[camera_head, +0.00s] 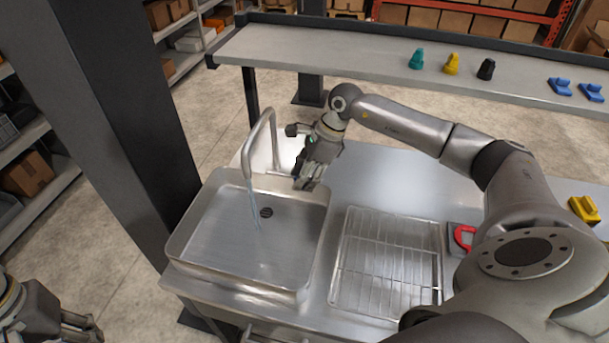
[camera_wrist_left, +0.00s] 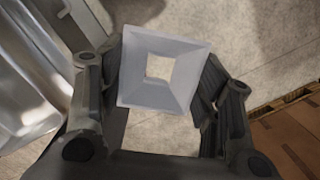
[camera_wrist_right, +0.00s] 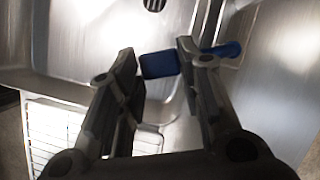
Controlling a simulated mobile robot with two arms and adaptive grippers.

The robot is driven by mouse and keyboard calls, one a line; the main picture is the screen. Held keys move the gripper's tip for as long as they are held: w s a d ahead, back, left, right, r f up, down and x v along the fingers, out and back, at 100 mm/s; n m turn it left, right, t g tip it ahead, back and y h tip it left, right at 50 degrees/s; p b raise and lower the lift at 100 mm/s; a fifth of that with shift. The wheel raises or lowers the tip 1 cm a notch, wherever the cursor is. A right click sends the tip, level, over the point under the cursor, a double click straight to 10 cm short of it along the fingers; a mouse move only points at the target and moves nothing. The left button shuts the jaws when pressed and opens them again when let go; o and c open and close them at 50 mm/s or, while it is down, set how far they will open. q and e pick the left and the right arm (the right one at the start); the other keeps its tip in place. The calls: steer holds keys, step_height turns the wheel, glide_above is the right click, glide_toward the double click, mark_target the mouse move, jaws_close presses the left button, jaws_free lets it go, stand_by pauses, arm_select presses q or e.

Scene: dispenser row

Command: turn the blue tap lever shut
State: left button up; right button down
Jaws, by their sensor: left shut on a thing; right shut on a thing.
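The tap (camera_head: 262,135) rises at the back of the sink, and a thin bluish stream of water (camera_head: 254,207) falls from its spout into the basin. My right gripper (camera_head: 306,180) is at the sink's back right corner. In the right wrist view, the blue lever (camera_wrist_right: 160,64) lies between its fingers, which are shut on it; part of the lever shows past the right finger. My left gripper (camera_head: 88,326) is low at the far left, away from the sink. In the left wrist view it is shut on a pale, square, hollow funnel-like piece (camera_wrist_left: 188,85).
The steel sink (camera_head: 180,237) has a drain in its floor. A wire rack (camera_head: 388,262) lies right of it, with a red-handled thing (camera_head: 463,238) beyond. A grey column (camera_head: 110,110) stands at left. A back shelf (camera_head: 330,48) carries several coloured pieces.

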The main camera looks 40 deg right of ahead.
steer(key=shift+s+f, duration=0.1)
steer(key=shift+f, duration=0.1)
steer(key=shift+s+d+f+n+g+b, duration=0.2)
steer(key=shift+d+n+g+b, duration=0.25)
steer(key=shift+n+b, duration=0.55)
steer(key=c, duration=1)
jaws_free()
steer(key=shift+s+r+m, duration=0.1)
steer(key=shift+m, duration=0.2)
steer(key=shift+w, duration=0.25)
